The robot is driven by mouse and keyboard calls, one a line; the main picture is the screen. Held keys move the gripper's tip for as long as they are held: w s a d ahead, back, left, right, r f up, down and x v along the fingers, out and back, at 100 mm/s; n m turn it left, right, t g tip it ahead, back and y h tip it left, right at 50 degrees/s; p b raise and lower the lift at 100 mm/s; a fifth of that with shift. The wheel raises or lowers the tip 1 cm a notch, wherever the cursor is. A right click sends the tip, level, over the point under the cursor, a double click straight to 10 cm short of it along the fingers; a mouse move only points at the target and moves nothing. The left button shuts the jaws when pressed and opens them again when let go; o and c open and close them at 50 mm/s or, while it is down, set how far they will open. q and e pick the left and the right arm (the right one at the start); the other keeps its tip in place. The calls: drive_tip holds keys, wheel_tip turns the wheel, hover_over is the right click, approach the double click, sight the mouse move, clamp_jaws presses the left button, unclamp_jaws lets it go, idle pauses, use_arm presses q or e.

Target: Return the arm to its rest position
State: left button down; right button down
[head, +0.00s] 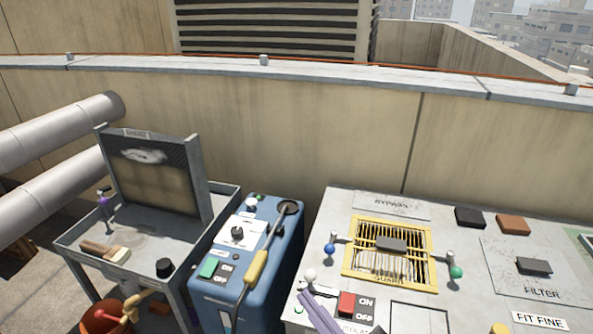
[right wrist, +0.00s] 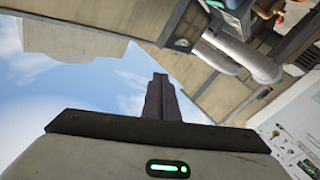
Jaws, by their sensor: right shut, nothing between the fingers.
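My right gripper (head: 306,294) shows at the bottom middle of the head view, its slim purple-grey fingers in front of the left front part of the grey panel bench (head: 320,235). In the right wrist view its fingers (right wrist: 161,82) are together and empty, with sky behind them. I cannot tell from the head view how far the fingertips are above the bench. A white knob (head: 310,275) is just beyond them. My left gripper is not in view.
A blue machine (head: 276,283) with a yellow-handled wand (head: 257,268) stands left of the bench. Further left is a grey cart (head: 75,245) with an upright filter frame (head: 157,172). A yellow-framed grille (head: 357,226) lies on the bench. A parapet wall (head: 300,120) runs behind.

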drive_tip(key=s+d+f+m+g+h, duration=0.2)
drive_tip(key=s+d+f+m, duration=0.1)
drive_tip(key=f, duration=0.5)
drive_tip(key=s+d+f+m+g+h, duration=0.3)
drive_tip(key=s+d+f, duration=0.3)
drive_tip(key=s+f, duration=0.1)
drive_tip(key=s+d+f+m+g+h, duration=0.2)
drive_tip(key=s+d+f, duration=0.3)
drive_tip(key=f, duration=0.4)
drive_tip(key=shift+s+f+m+h, duration=0.25)
drive_tip(key=shift+s+m+h, duration=0.25)
drive_tip(key=shift+h, duration=0.2)
